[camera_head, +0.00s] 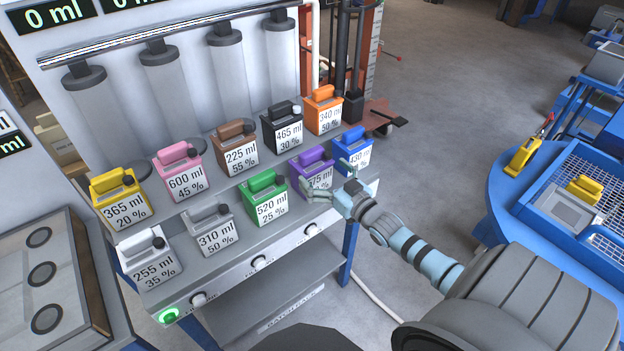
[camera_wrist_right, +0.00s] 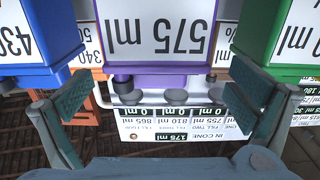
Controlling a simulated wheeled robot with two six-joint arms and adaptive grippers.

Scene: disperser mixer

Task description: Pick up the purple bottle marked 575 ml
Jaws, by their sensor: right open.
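The purple bottle (camera_head: 309,159) stands in the front row of the shelf, between the green and blue bottles. Its white label is partly hidden by my right gripper. My right gripper (camera_head: 326,181) is open and empty, just in front of it. In the right wrist view, which is upside down, the purple bottle (camera_wrist_right: 160,66) shows its "575 ml" label in the middle. The open fingers of my right gripper (camera_wrist_right: 162,100) lie to either side of it, with nothing between the tips. My left gripper is not in view.
The green bottle (camera_head: 266,186) and the blue bottle (camera_head: 353,139) stand close on either side. The orange bottle (camera_head: 323,95) and the black bottle (camera_head: 283,112) are in the row behind. A blue table (camera_head: 500,218) stands at right, with floor between.

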